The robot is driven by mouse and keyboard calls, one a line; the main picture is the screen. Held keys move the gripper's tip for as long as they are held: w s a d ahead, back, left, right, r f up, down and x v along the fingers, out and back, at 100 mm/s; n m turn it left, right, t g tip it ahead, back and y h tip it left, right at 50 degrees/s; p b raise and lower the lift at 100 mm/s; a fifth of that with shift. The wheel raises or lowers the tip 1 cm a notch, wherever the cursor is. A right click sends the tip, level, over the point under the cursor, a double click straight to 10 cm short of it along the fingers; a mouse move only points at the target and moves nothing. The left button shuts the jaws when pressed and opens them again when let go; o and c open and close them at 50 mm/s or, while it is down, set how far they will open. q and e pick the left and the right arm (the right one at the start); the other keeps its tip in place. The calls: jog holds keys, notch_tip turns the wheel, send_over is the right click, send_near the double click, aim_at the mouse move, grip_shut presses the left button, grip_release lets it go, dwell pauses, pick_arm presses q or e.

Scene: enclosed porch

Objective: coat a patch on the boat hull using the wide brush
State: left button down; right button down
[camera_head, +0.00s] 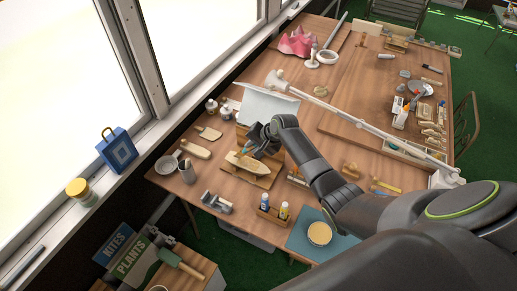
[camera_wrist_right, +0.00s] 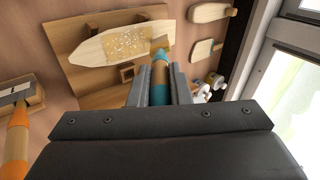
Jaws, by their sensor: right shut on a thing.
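The wooden boat hull (camera_head: 250,164) lies on a brown board on the table. In the right wrist view the hull (camera_wrist_right: 90,50) is pale wood with a yellowish, white-speckled patch (camera_wrist_right: 132,43) on its face. My right gripper (camera_head: 258,142) is over the hull's far side. In the right wrist view it is shut on the wide brush (camera_wrist_right: 160,82), which has a teal and brown handle. The brush's far end is at the hull's right part; contact cannot be told. My left gripper is not in view.
A white sheet-like panel (camera_head: 266,106) stands behind the hull. Wooden paddles (camera_head: 195,149) and jars (camera_head: 211,106) are at its left.

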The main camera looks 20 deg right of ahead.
jog(key=shift+w+d+r, duration=0.1)
jog(key=shift+w+d, duration=0.1)
jog(key=shift+d, duration=0.15)
jog(key=shift+s+d, duration=0.1)
jog(key=shift+d, duration=0.05)
jog(key=shift+s+d+p, duration=0.35)
jog(key=shift+s+p, duration=0.15)
jog(key=shift+p, duration=0.35)
jog(key=s+d+p, duration=0.2)
jog(key=s+d, duration=0.3)
jog(key=s, duration=0.2)
jog(key=shift+d, duration=0.25)
